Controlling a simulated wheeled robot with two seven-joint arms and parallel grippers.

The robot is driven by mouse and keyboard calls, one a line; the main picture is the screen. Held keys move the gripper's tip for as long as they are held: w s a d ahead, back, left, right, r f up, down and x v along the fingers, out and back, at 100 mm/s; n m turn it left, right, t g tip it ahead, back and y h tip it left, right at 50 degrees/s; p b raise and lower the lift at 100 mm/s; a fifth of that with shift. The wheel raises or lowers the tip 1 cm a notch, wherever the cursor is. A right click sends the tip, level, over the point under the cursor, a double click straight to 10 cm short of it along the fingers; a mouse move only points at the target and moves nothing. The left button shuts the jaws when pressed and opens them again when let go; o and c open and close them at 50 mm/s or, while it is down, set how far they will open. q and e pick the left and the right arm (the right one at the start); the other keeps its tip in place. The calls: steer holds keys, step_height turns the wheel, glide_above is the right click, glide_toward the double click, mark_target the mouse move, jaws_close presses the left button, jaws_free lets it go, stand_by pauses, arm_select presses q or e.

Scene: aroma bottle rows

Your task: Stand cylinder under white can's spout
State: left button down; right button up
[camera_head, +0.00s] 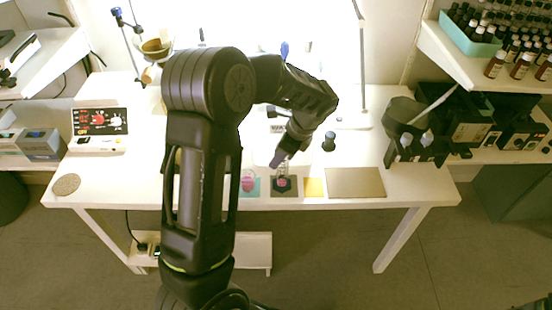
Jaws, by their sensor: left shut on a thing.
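My left arm comes up through the middle of the view and bends over the table. Its gripper (281,161) points down and is shut on a small clear cylinder (283,183) with pink contents, at a dark square mat near the table's front edge. I cannot tell whether the cylinder touches the mat. Another small vessel with pink contents (248,184) stands just left, on a teal mat. I cannot clearly make out the white can or its spout against the bright tabletop; my arm hides part of that area. My right gripper is not in view.
A yellow square (313,187) and a tan plate (355,182) lie to the right along the front edge. A black stand (412,130) is at the right end. A red-faced device (98,121) and a round coaster (66,184) are at the left.

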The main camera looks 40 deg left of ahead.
arm_select(q)
steer(key=shift+w+d+f, duration=0.1)
steer(key=shift+d+f, duration=0.15)
steer(key=shift+d, duration=0.05)
steer(key=c, duration=1.1)
jaws_free()
steer(key=shift+r, duration=0.1)
steer(key=v, duration=1.2)
steer(key=shift+d+r+b, duration=0.1)
steer(key=shift+d+b, duration=0.05)
steer(key=shift+b, duration=0.25)
